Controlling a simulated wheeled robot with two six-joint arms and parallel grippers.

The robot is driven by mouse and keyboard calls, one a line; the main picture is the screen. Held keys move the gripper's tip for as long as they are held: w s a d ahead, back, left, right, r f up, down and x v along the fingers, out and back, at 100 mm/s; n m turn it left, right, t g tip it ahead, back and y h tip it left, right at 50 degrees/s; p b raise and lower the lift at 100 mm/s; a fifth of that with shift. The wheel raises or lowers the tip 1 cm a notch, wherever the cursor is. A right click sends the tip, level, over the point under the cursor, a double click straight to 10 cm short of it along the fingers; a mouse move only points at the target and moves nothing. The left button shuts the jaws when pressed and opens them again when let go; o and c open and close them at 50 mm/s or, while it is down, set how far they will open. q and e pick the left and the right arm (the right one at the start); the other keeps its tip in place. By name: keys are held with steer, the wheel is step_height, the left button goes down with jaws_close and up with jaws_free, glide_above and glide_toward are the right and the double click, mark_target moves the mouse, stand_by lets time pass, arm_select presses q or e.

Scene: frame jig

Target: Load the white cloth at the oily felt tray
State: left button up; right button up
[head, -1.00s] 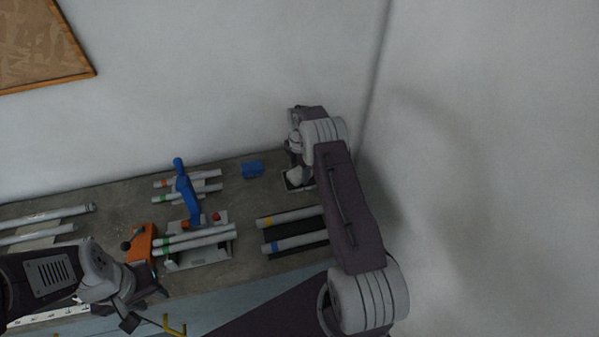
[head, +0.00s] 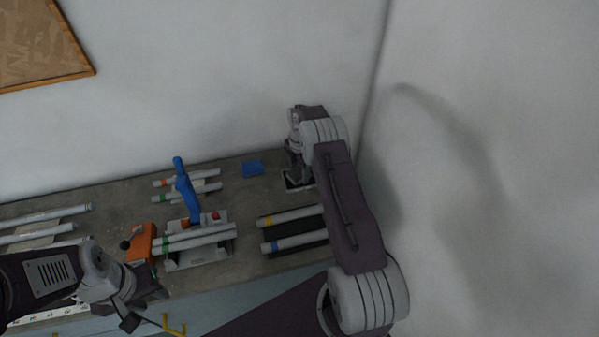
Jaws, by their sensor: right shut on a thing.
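The oily felt tray (head: 298,186) is a small, pale-edged tray with a dark inside, at the back right of the bench against the wall. My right gripper (head: 293,172) points down right over it, low and close to its surface. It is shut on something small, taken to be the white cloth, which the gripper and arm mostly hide. I cannot tell whether the cloth touches the felt. My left gripper (head: 146,308) hangs at the front left near the bench edge, its fingers apart and empty.
A blue block (head: 252,168) sits left of the tray. More tubes lie on a dark mat (head: 296,246) and at the far left. An orange block (head: 141,243) is near my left gripper.

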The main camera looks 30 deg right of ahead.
mark_target(300, 171)
stand_by(0.4)
steer(key=shift+r+p, duration=2.3)
steer(key=shift+r, duration=1.2)
